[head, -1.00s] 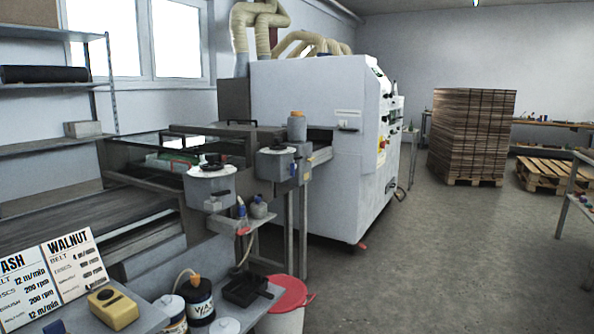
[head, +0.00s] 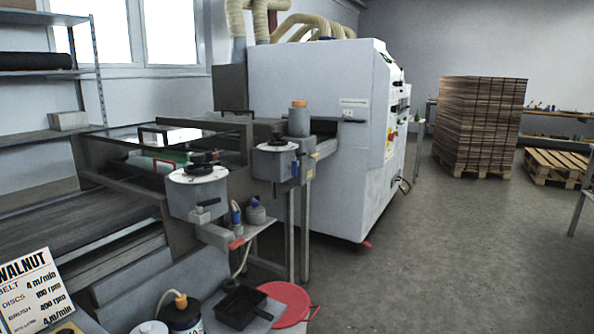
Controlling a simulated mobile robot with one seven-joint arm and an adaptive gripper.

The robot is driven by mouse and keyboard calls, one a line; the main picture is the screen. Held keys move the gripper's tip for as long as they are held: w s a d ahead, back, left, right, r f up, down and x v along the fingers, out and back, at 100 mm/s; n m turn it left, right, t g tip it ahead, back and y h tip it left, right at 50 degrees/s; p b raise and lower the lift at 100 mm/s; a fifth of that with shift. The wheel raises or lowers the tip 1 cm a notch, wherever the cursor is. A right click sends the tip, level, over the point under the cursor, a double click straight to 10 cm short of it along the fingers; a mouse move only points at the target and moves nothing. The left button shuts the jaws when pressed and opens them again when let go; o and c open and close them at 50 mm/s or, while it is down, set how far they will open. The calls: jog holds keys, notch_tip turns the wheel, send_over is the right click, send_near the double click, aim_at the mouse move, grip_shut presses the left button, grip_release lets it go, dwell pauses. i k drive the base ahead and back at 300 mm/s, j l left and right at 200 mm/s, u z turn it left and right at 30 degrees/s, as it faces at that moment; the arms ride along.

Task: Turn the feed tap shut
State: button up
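A small red lever (head: 236,243) sits at the front edge of a small grey shelf (head: 214,233) on the conveyor machine's side. A pale hose (head: 243,260) hangs down near it. This looks like the feed tap, but it is too small to tell its exact position. My gripper is in neither head frame.
Two grey housings with dials, a nearer one (head: 195,198) and a farther one (head: 274,163), jut out above the shelf. A bucket with a red lid (head: 286,303) and a black tray (head: 241,305) stand below. The floor (head: 430,260) at right is clear.

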aim_at(293, 168)
jog(key=i+l+z, duration=0.1)
jog(key=i+z, duration=0.35)
jog(key=i, duration=0.2)
jog(key=i+j+z, duration=0.1)
jog(key=i+z, duration=0.3)
jog(key=i, duration=0.2)
